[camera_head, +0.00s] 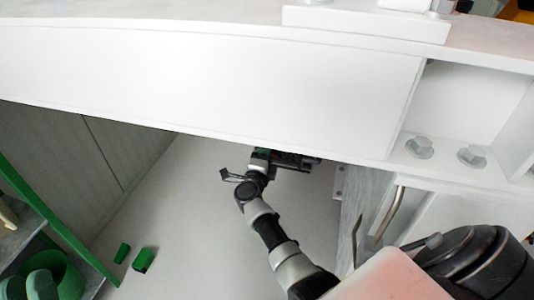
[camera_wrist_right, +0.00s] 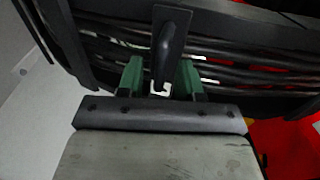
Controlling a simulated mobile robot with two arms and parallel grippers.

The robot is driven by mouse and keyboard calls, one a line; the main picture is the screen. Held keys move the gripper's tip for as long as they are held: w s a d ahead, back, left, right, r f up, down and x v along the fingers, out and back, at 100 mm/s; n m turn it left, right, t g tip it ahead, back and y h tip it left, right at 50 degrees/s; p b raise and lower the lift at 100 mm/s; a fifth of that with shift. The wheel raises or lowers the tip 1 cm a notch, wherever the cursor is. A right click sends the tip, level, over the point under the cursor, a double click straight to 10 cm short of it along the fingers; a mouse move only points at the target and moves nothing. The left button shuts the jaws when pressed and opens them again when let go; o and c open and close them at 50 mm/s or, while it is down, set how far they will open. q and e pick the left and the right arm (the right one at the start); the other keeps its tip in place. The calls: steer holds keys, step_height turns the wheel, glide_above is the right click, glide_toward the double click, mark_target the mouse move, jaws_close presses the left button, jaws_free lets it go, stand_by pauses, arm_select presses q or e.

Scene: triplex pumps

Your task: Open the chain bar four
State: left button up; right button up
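My right gripper (camera_wrist_right: 160,75) shows in the right wrist view with two green fingers set apart. A dark tapered piece (camera_wrist_right: 168,42) hangs down between them; its narrow lower end shows small gaps to the fingers. It may be part of the chain bar, but I cannot tell which one. In the head view an arm, seemingly my right, reaches up from the bottom to the lower edge of a white beam (camera_head: 210,85). Its gripper (camera_head: 295,160) is partly hidden under that edge. No chain bar can be made out there. I do not see my left gripper.
Several black hoses or cables (camera_wrist_right: 235,60) run across behind the fingers, with a red surface (camera_wrist_right: 292,145) at right. Bolts (camera_head: 420,147) stand on the beam's right end. Green blocks (camera_head: 144,260) and a green-edged structure (camera_head: 62,232) lie lower left. Pale floor (camera_head: 215,225) is clear.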

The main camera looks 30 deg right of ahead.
steer(key=shift+x, duration=0.75)
jaws_close()
